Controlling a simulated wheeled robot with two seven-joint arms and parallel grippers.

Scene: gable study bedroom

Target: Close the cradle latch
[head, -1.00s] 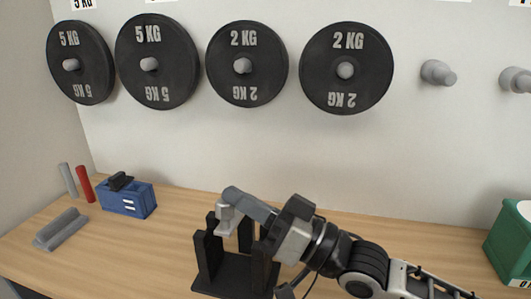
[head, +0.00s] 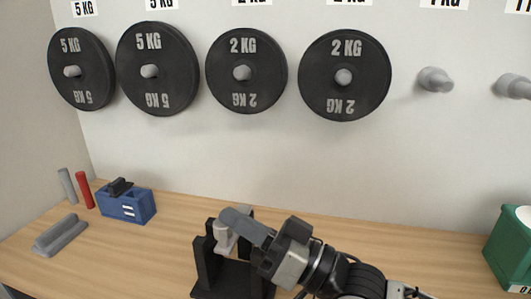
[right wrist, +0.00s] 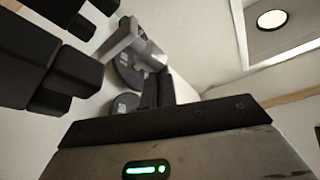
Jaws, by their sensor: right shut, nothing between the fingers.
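The black cradle (head: 203,268) stands on the desk with its uprights rising from a base. Its latch (head: 242,223) is a grey bar with a rounded end and a paler piece hanging between the uprights. The bar is tilted and lies over the cradle. My right gripper (head: 264,256) is shut and empty, right up against the latch at the cradle's right side, and hides part of both. In the right wrist view the shut fingers (right wrist: 158,85) reach toward the grey latch (right wrist: 128,42), with black cradle uprights (right wrist: 60,80) at left. Whether they touch cannot be told exactly. My left gripper is not in view.
A green container (head: 508,250) is at the right. Weight plates (head: 345,100) hang on the wall. The desk behind the cradle is clear.

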